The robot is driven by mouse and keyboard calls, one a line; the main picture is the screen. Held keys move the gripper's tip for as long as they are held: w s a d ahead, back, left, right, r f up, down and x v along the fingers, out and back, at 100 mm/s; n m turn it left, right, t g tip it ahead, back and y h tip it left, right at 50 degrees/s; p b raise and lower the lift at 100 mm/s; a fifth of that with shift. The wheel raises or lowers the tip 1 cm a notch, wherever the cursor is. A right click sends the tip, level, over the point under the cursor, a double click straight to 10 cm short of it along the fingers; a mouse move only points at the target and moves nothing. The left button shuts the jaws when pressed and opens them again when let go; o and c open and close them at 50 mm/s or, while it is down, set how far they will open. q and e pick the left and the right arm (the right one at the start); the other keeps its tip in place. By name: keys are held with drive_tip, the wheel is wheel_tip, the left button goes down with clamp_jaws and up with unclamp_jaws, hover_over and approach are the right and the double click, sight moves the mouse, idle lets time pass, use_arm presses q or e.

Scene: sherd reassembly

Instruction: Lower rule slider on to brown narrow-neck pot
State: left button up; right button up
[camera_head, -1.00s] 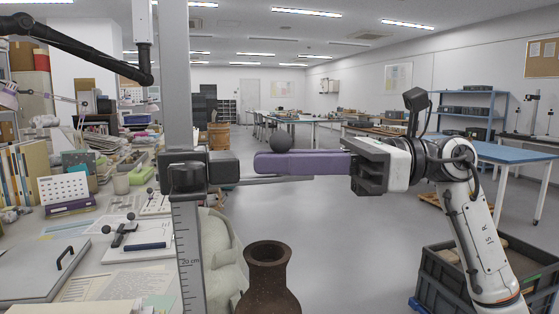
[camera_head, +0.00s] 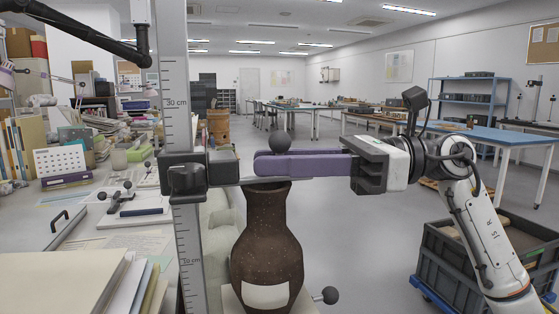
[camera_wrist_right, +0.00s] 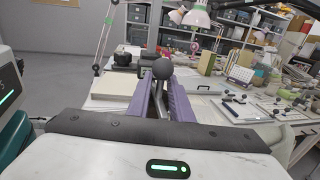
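The black rule slider (camera_head: 186,174) sits around the tall upright rule (camera_head: 178,110), near the middle between its 10 cm and 30 cm marks. Its flat arm reaches right, with a dark ball knob (camera_head: 280,145) above it. My right gripper (camera_head: 262,166) has its purple fingers closed in on the slider's arm below the knob; the knob shows between the fingers in the wrist view (camera_wrist_right: 161,69). The brown narrow-neck pot (camera_head: 267,235) stands upright under the arm. My left gripper is out of view.
A pale stand with a dark knob (camera_head: 329,295) is under the pot. A cluttered desk (camera_head: 105,232) with papers, books and small tools fills the left. A grey crate (camera_head: 480,255) is at the lower right. The floor between is clear.

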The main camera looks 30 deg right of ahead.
drive_tip(key=shift+o, duration=0.8)
drive_tip(key=shift+s+d, duration=0.1)
drive_tip(key=shift+d, duration=0.1)
drive_tip(key=v, duration=1)
drive_tip(key=shift+b, duration=0.35)
drive_tip(key=shift+a, duration=0.1)
